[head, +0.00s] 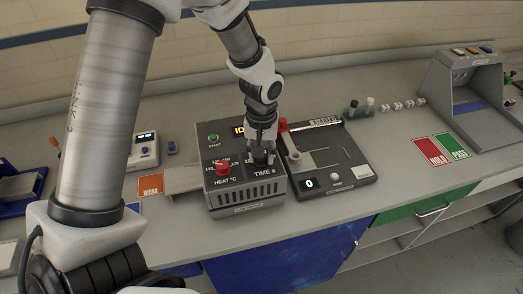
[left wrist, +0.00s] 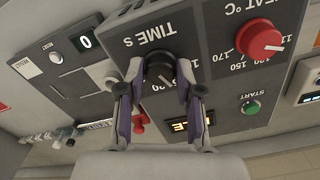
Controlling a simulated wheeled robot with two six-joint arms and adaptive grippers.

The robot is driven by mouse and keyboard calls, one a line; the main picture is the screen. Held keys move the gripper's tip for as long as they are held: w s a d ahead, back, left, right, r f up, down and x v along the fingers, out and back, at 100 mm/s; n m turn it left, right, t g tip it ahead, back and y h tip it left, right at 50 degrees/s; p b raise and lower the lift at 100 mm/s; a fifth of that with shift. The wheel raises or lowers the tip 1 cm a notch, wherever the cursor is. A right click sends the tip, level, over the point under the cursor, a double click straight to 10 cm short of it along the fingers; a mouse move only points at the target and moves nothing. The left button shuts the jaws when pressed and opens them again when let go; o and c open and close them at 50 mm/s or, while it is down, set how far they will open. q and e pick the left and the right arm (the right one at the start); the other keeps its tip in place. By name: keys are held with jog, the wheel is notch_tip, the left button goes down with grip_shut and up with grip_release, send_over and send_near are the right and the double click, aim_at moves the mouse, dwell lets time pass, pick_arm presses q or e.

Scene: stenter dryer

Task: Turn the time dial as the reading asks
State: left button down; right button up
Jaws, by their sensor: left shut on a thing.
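My left gripper (head: 262,156) reaches down from above to the dryer control box (head: 243,211). In the left wrist view its two fingers (left wrist: 160,86) close around the black time dial (left wrist: 157,66), under the label "TIME s". The fingers hide the dial in the head view and cover much of its scale in the wrist view. The red heat dial (head: 222,167) sits to its left and also shows in the wrist view (left wrist: 260,40). The display (head: 239,130) is partly covered; the letters "ID" show in the head view. My right gripper is not in view.
A green start button (head: 213,138) is on the box. A black device (head: 350,178) with a display reading 0 stands close on its right. An orange card (head: 151,185) lies left; red (head: 432,151) and green (head: 452,146) cards lie right.

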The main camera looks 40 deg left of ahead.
pick_arm(q)
jog(key=shift+s+f, duration=0.15)
jog(key=c, duration=1)
grip_release()
jog(key=shift+o, duration=1.3)
notch_tip(320, 180, up, 12)
jog(key=shift+w, duration=0.2)
